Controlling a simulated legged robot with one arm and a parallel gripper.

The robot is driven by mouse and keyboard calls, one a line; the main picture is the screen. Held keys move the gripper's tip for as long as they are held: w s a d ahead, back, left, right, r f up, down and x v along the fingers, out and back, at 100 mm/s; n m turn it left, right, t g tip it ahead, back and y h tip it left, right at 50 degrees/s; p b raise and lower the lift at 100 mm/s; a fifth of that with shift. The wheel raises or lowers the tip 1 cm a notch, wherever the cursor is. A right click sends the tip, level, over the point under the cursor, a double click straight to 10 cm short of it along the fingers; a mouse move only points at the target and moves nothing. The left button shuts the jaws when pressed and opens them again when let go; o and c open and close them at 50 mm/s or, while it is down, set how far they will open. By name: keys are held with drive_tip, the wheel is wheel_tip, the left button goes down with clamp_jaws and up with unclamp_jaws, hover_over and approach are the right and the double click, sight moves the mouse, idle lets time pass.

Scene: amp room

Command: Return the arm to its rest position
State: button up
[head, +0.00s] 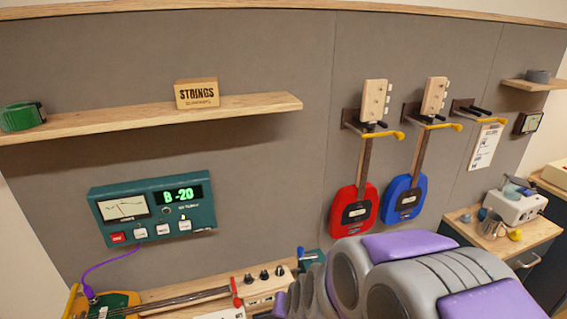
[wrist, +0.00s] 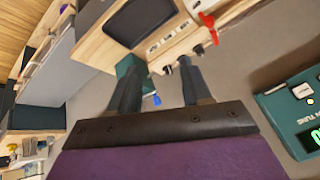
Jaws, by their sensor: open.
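My arm (head: 395,280), grey with purple panels, fills the lower right of the head view, in front of the bench and wall. My gripper (wrist: 157,66) shows in the wrist view as two dark fingers, spread apart with nothing between them. They point toward the wooden bench edge with its knobs. In the head view the arm's bulk hides at least part of the gripper, and I cannot make out its fingers there.
A teal tuner (head: 152,208) hangs on the grey wall above a guitar (head: 165,303) on the bench. A red guitar (head: 355,208) and a blue guitar (head: 404,200) hang on hooks. A shelf (head: 120,122) holds a STRINGS box (head: 197,94). A side cabinet (head: 500,240) stands right.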

drive_tip(key=s+d+r+g, duration=0.2)
drive_tip(key=s+d+r, duration=0.1)
drive_tip(key=s, duration=0.6)
drive_tip(key=s+d+r+n+g+h, duration=0.1)
drive_tip(key=s+d+r+g, duration=0.2)
drive_tip(key=s, duration=0.6)
drive_tip(key=s+d+r+g+h+b, duration=0.1)
drive_tip(key=s+d+r+g, duration=0.1)
drive_tip(key=s+d, duration=0.5)
drive_tip(key=s+r, duration=0.1)
drive_tip(key=s, duration=0.2)
drive_tip(key=shift+r+g, duration=0.2)
drive_tip(key=shift+g, duration=0.1)
drive_tip(key=shift+a, duration=0.1)
